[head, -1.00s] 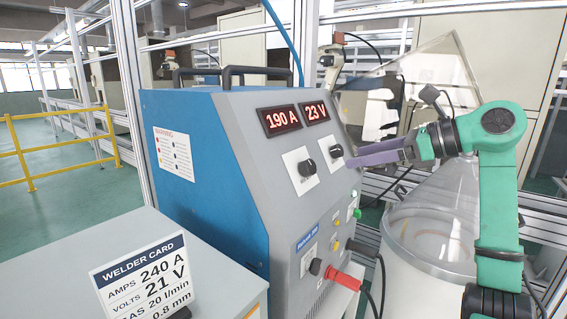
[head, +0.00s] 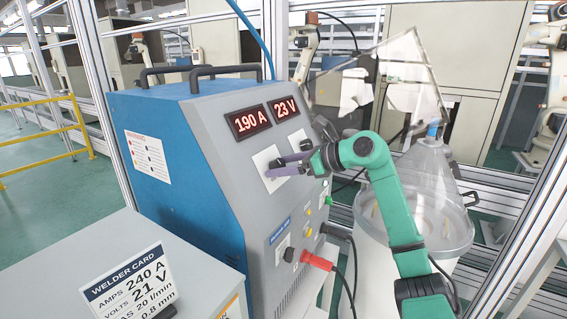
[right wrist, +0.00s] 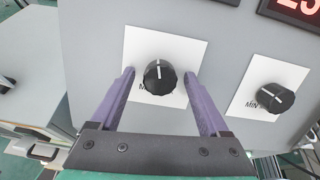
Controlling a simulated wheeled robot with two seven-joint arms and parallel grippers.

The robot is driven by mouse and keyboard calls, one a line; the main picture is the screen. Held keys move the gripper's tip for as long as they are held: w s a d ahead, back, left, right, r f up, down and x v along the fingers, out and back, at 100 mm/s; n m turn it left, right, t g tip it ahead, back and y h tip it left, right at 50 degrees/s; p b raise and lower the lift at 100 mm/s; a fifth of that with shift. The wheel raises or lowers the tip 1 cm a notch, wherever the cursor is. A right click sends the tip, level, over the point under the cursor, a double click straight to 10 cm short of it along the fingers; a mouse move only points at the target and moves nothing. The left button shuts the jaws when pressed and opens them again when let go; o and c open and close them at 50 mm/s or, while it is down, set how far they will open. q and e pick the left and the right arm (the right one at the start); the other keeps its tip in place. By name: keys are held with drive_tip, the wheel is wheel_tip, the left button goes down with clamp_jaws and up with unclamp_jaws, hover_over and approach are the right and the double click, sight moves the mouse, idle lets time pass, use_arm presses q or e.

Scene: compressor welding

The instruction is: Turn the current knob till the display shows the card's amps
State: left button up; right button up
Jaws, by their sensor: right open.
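The welder (head: 195,170) is a blue and grey box with red displays. The amps display (head: 249,121) reads 190 A and the volts display (head: 285,108) reads 23 V. The welder card (head: 130,285) reads 240 A, 21 V. My right gripper (head: 270,170) is at the panel below the amps display. In the right wrist view the black current knob (right wrist: 159,76) lies between the open purple fingers, on a white plate; contact is not visible. The second knob (right wrist: 275,98) is to the right. My left gripper is not in view.
A grey cabinet (head: 200,262) carries the card at the front left. A red plug (head: 318,261) and black cables stick out from the lower panel. A clear-topped drum (head: 440,215) stands right of the welder, behind my right arm.

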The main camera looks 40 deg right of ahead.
drive_tip(key=shift+w, duration=0.1)
clamp_jaws()
drive_tip(key=m+b, duration=0.1)
drive_tip(key=m, duration=0.1)
drive_tip(key=m+b, duration=0.1)
drive_tip(key=b, duration=0.1)
drive_tip(key=shift+f+m+h, duration=0.2)
drive_tip(key=shift+m+h, duration=0.2)
drive_tip(key=m+b, duration=0.3)
drive_tip(key=m, duration=0.1)
drive_tip(key=shift+a+r+m, duration=0.1)
drive_tip(key=shift+m, duration=0.3)
drive_tip(key=m+h+b, duration=0.1)
drive_tip(key=m+b, duration=0.1)
drive_tip(key=m, duration=0.2)
drive_tip(key=shift+m, duration=0.4)
drive_tip(key=shift+r+m+g+b, duration=0.15)
drive_tip(key=shift+m+b, duration=0.25)
drive_tip(key=shift+m, duration=0.6)
drive_tip(key=shift+r+m+g+b, duration=0.15)
drive_tip(key=shift+m+b, duration=0.2)
drive_tip(key=shift+m, duration=0.65)
drive_tip(key=shift+f, duration=0.1)
